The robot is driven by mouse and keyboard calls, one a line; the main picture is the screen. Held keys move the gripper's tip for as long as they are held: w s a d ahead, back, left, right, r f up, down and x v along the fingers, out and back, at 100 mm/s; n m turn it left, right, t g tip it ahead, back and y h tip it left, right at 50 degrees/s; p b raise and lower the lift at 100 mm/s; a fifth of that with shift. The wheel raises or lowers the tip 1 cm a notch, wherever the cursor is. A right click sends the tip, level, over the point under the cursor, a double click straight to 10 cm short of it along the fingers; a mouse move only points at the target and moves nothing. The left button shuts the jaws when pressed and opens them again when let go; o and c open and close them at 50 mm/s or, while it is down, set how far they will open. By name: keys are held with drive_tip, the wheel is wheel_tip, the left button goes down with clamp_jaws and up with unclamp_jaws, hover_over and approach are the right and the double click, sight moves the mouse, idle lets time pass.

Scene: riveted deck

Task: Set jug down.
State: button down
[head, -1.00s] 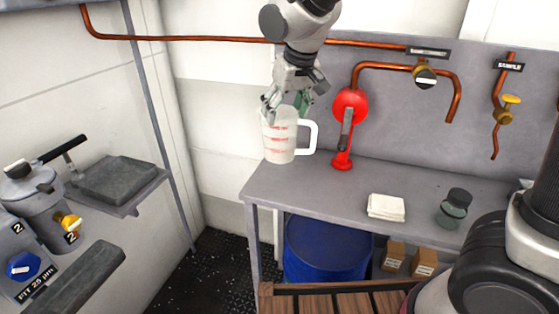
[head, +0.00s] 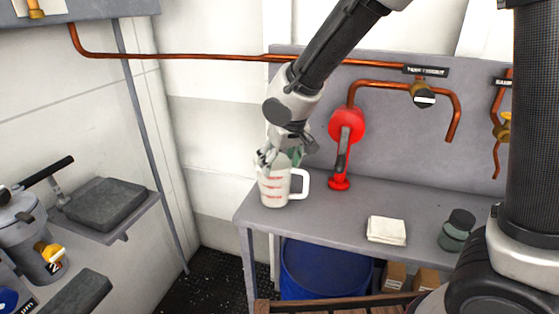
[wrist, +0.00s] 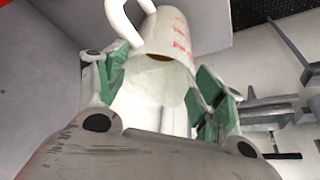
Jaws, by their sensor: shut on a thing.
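The jug (head: 274,188) is a whitish, see-through measuring jug with red marks and a white handle on its right. It is upright at the left end of the grey bench (head: 340,222). Its base looks at or just above the bench top; I cannot tell if they touch. My gripper (head: 280,158) reaches down from above and is shut on the jug at its rim. In the wrist view the jug (wrist: 165,48) shows between the green-padded fingers, with its handle at the upper left. The fingers hide part of its rim.
A red hand pump (head: 346,128) stands right of the jug. A folded white cloth (head: 386,230) and a dark-lidded jar (head: 457,231) sit farther right. Copper pipe (head: 200,57) runs along the wall. A blue drum (head: 320,270) is under the bench. Bench between jug and cloth is clear.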

drive_tip(key=shift+c, duration=1)
unclamp_jaws()
drive_tip(key=v, duration=1.2)
drive_tip(key=s+d+r+m+h, duration=0.1)
drive_tip(key=s+d+r+m, duration=0.1)
drive_tip(key=d, duration=0.8)
drive_tip(key=s+d+r+m, duration=0.1)
drive_tip(key=s+d, duration=0.1)
drive_tip(key=d, duration=0.8)
drive_tip(key=s+d+m+h, duration=0.1)
drive_tip(key=s+d+m, duration=0.1)
drive_tip(key=s+d, duration=0.9)
drive_tip(key=shift+s+d+f, duration=0.4)
drive_tip(key=shift+s+f, duration=0.1)
drive_tip(key=shift+s, duration=0.7)
